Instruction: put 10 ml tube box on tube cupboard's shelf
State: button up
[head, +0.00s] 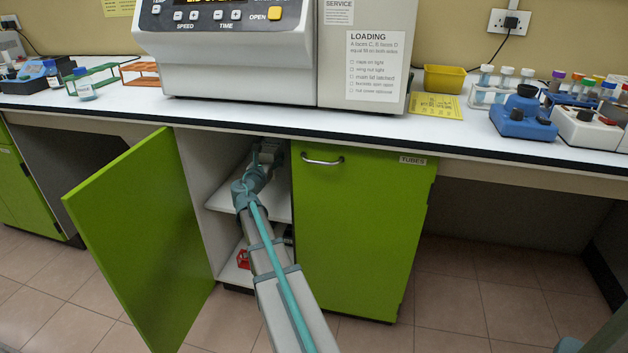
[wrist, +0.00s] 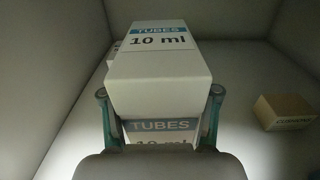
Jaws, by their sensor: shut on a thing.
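The 10 ml tube box (wrist: 158,75) is white with a blue "TUBES 10 ml" label. In the wrist view it sits between the two fingers of my gripper (wrist: 158,112), which is shut on it. The tube cupboard (head: 365,235) is green and labelled "TUBES"; its left door (head: 140,235) stands open. In the head view my arm reaches into the open left half, above the middle shelf (head: 225,199). I cannot tell whether the box touches the shelf.
A small cardboard box (wrist: 284,112) stands inside the cupboard at the right in the wrist view. A red item (head: 243,259) is on the lower level. The closed right door and the worktop (head: 440,130) bound the opening. A centrifuge (head: 235,60) stands above.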

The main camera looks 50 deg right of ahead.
jog(key=shift+s+d+f, duration=0.15)
jog(key=shift+d+f, duration=0.1)
jog(key=shift+f, duration=0.1)
jog(key=shift+m+g, duration=0.3)
jog(key=shift+g, duration=0.1)
jog(key=shift+s+f+b, duration=0.1)
jog(key=shift+f+b, duration=2.3)
jog(key=shift+f, duration=2.4)
jog(key=shift+f, duration=0.1)
jog(key=o, duration=1.5)
